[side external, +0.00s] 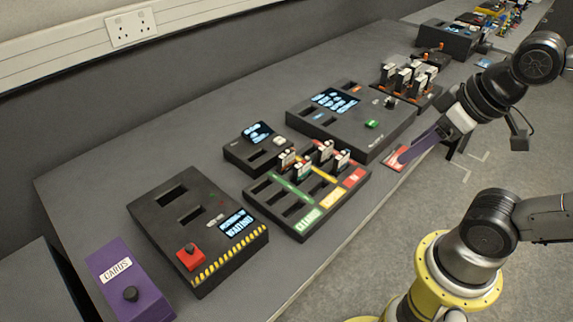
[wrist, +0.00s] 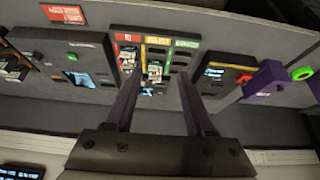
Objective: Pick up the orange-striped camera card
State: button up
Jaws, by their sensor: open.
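My gripper (side external: 418,147) has two long purple fingers and is empty, above the front edge of the bench at the right in the side external view. In the wrist view its fingers (wrist: 158,85) stand wide apart. Several small cards (side external: 314,160) stand upright in a black sorting tray (side external: 296,222) with green, yellow and red lanes; they also show in the wrist view (wrist: 154,72). More pale cards (side external: 402,78) stand in a black rack farther right.
A black console with a screen (side external: 365,125) lies between tray and rack. A box with a red button (side external: 190,256) and a purple CARDS box (side external: 118,275) stand at left. A red placard (side external: 393,163) lies near the front edge. The bench behind the devices is clear.

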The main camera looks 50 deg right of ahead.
jog(key=w+r+n+g, duration=0.1)
jog(key=w+r+n, duration=0.7)
jog(key=w+n, duration=0.55)
jog(key=n+g, duration=0.3)
jog(key=n, duration=0.1)
send_over(287, 151)
notch_tip(287, 151, down, 10)
jog(key=shift+g, duration=0.8)
jog(key=f, duration=0.9)
jog(key=a+f, duration=0.1)
jog(key=f, duration=0.3)
jog(key=shift+w+f, duration=0.15)
jog(key=shift+d+f, duration=0.25)
jog(key=shift+f, duration=1.3)
jog(key=shift+d+f, duration=0.2)
jog(key=shift+f, duration=1.3)
grip_shut()
